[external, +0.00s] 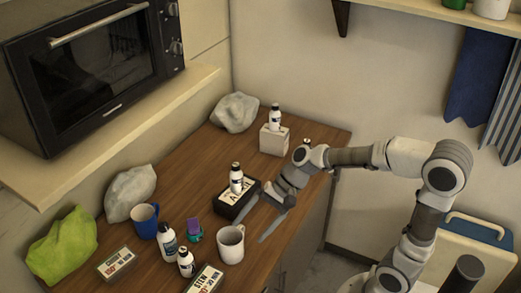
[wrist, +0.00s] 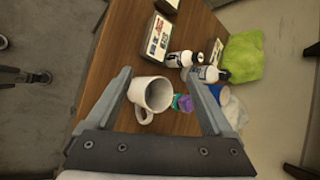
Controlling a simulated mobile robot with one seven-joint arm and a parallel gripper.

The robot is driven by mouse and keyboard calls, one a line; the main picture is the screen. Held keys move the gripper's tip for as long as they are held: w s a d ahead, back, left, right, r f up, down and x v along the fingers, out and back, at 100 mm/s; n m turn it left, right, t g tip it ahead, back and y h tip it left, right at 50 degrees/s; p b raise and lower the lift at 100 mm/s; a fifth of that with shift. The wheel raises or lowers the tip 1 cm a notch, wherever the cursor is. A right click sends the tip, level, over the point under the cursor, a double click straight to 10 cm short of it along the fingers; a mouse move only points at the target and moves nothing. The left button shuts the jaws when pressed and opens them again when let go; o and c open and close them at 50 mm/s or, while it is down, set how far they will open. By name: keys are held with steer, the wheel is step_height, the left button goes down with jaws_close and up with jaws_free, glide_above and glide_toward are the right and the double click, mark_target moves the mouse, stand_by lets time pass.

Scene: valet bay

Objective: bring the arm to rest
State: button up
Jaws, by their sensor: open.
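My gripper (external: 268,216) is open and empty above the right edge of the wooden counter (external: 185,200). In the wrist view my gripper (wrist: 165,92) shows both fingers spread apart, with a white mug (wrist: 152,94) beyond and between them. In the external view the white mug (external: 231,245) stands upright on the counter, just left of and below the fingertips. A small bottle (external: 236,180) stands on a dark labelled block (external: 228,203) to the left of my gripper. No object is held.
A blue mug (external: 145,221), bottles (external: 168,246), a purple item (external: 193,227) and label signs (external: 116,264) crowd the front of the counter. Another bottle (external: 274,117) stands on a white block (external: 273,140) at the back. An oven (external: 95,72) overhangs the left. Open floor lies right of the counter.

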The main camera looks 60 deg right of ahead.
steer(key=s+d+r+n+h+p, duration=0.3)
steer(key=s+d+n, duration=0.1)
steer(key=s+n, duration=0.3)
steer(key=s+d+r+n+h+p, duration=0.3)
steer(key=s+n, duration=0.3)
steer(key=s, duration=0.3)
steer(key=shift+s+d+r+n+t+h, duration=0.15)
steer(key=shift+d+r+n+t+h, duration=0.3)
steer(key=shift+d+h, duration=0.3)
